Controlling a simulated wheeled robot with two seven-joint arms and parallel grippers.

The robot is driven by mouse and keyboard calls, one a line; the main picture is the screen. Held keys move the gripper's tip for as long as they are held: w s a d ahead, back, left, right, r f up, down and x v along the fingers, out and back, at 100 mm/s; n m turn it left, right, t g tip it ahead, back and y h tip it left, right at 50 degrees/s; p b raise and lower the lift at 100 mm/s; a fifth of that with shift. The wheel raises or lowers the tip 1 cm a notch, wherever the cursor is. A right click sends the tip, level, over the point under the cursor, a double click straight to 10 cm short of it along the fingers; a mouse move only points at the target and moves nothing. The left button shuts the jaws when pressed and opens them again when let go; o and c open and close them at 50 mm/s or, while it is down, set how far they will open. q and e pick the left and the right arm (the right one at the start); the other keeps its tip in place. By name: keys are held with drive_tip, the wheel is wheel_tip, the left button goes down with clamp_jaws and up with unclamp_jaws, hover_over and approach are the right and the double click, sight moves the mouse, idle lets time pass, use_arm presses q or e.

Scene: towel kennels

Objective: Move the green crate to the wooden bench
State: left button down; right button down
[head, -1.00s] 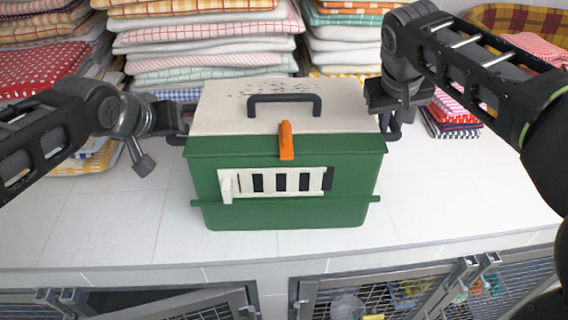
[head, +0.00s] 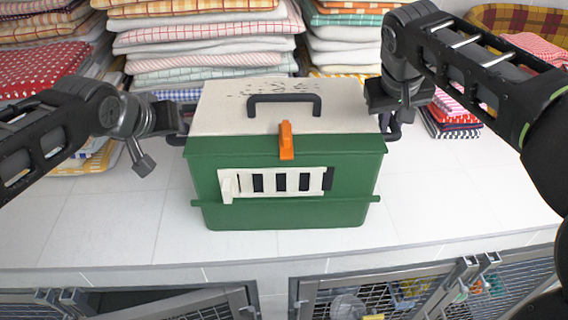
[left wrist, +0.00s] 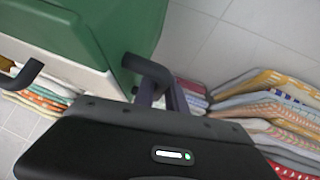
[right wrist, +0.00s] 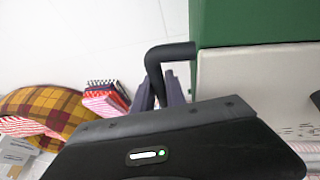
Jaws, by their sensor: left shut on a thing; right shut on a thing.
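The green crate (head: 285,215) has a cream lid, a dark top handle, an orange latch and a white barred door. It stands upright on the white tiled counter in the head view. My left gripper (head: 184,122) is shut on the dark side handle at the crate's left; the handle also shows in the left wrist view (left wrist: 148,70). My right gripper (head: 388,118) is shut on the side handle at the crate's right; that handle shows in the right wrist view (right wrist: 170,54). The fingertips are partly hidden in the head view. I see no wooden bench.
Tall stacks of folded towels (head: 205,45) stand behind the crate. A plaid pet bed (head: 530,20) lies at the back right. The white counter (head: 110,225) is clear beside the crate. Wire-mesh kennel doors (head: 380,296) lie below its front edge.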

use_arm(q)
drive_tip(key=shift+r, duration=0.2)
use_arm(e)
drive_tip(key=shift+w+r, duration=0.1)
drive_tip(key=shift+r, duration=0.05)
